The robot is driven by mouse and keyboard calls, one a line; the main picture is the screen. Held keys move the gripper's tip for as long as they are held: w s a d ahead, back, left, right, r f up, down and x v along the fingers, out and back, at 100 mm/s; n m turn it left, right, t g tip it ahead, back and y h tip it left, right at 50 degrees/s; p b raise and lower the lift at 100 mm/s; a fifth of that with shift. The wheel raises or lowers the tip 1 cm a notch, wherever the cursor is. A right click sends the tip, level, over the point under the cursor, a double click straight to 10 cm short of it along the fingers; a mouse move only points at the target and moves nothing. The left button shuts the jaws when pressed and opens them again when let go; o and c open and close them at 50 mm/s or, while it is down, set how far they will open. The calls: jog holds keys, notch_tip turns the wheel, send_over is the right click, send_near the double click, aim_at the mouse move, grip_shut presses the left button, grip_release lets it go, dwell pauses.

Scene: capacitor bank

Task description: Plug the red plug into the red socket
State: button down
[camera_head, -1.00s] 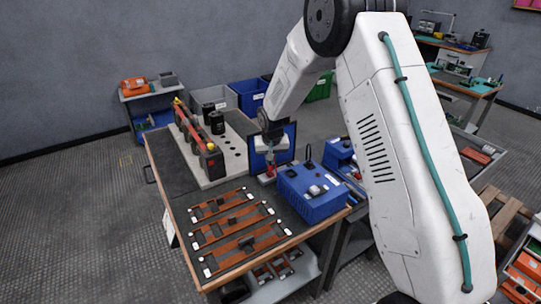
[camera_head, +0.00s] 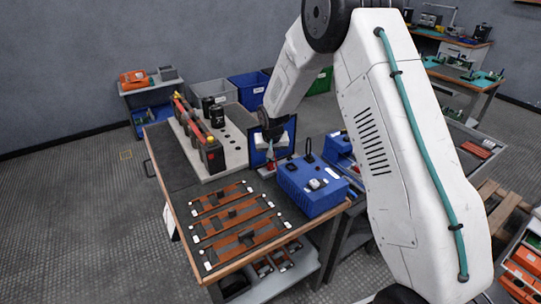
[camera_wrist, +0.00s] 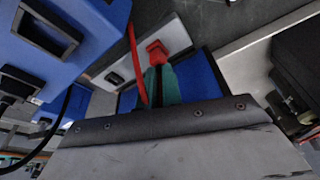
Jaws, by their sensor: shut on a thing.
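My gripper (camera_wrist: 160,85) shows teal fingertips in the wrist view, shut on a red plug (camera_wrist: 155,50). A red cable (camera_wrist: 132,50) runs beside it. The plug sits in front of a pale grey box (camera_wrist: 172,38); I cannot tell whether it touches the box. In the head view my gripper (camera_head: 268,152) is low over the table, in front of an upright blue panel (camera_head: 288,130), with a little red (camera_head: 267,169) below it. I cannot make out the red socket separately from the plug; it may be hidden.
A blue box (camera_head: 310,190) with a black cable stands right of my gripper. Copper bars (camera_head: 238,242) lie at the table's front. A pale board (camera_head: 234,157) with black capacitors and a red bar is at left. A black block (camera_wrist: 300,65) shows at right in the wrist view.

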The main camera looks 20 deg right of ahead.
jog(key=shift+f, duration=0.15)
jog(key=c, duration=1.5)
grip_release()
jog(key=v, duration=0.8)
jog(key=s+r, duration=0.7)
jog(key=s, duration=0.8)
jog(key=s+d+r+n+g, duration=0.1)
jog(key=s+r, duration=0.6)
jog(key=s, duration=0.8)
jog(key=s+r+n, duration=0.1)
jog(key=s+r, duration=0.6)
jog(key=s, duration=0.8)
jog(key=shift+d+r+g+y, duration=0.25)
jog(key=shift+r+g+y, duration=0.05)
jog(key=shift+g, duration=0.1)
